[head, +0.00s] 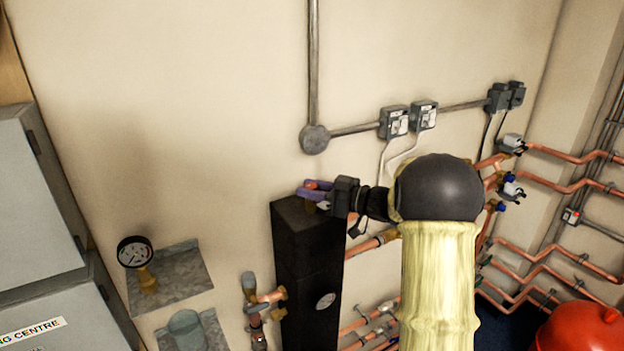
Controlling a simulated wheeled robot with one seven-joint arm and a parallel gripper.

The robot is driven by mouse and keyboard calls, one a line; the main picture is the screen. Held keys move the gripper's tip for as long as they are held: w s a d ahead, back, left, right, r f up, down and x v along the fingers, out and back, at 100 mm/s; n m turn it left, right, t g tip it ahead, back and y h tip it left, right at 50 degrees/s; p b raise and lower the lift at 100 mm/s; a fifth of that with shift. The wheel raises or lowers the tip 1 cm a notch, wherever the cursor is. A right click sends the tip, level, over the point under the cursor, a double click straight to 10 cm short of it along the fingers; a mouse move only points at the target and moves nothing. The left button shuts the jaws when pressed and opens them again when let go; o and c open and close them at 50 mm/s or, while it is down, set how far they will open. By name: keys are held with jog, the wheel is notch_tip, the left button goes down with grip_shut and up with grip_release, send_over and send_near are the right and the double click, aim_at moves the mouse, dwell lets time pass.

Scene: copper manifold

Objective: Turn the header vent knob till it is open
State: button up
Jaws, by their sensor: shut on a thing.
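The header (308,260) is a tall black box-shaped vessel against the wall, with a small round gauge on its front. The vent knob (312,185) is a small red piece above its top, with brass (324,205) showing just below. My gripper (314,192) has purple fingers and is shut on the knob from the right. The fingers hide most of the knob, and I cannot tell its turn position. My dark wrist and yellow arm cover the pipes to the right of the header.
A pressure gauge (135,252) on a brass fitting and a grey shelf (185,285) are at left. Copper pipes (545,255) with valves run along the wall at right. A red tank (580,328) is at lower right. Switch boxes (408,119) are on the wall above my arm.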

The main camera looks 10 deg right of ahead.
jog(key=n+g+y+p, duration=0.1)
jog(key=n+g, duration=0.1)
jog(key=g, duration=0.1)
jog(key=n+g+y+p, duration=0.2)
jog(key=n+g, duration=0.1)
jog(key=g, duration=0.1)
jog(key=shift+w+r+g+p, duration=0.1)
jog(key=shift+g+p, duration=0.2)
jog(key=shift+n+g, duration=0.3)
jog(key=shift+n, duration=0.1)
jog(key=o, duration=0.9)
jog(key=shift+o, duration=0.2)
jog(key=shift+d+f, duration=0.2)
jog(key=shift+d, duration=0.35)
jog(key=s+d+b, duration=0.2)
jog(key=d+b, duration=0.2)
jog(key=d, duration=1.2)
jog(key=shift+r, duration=0.15)
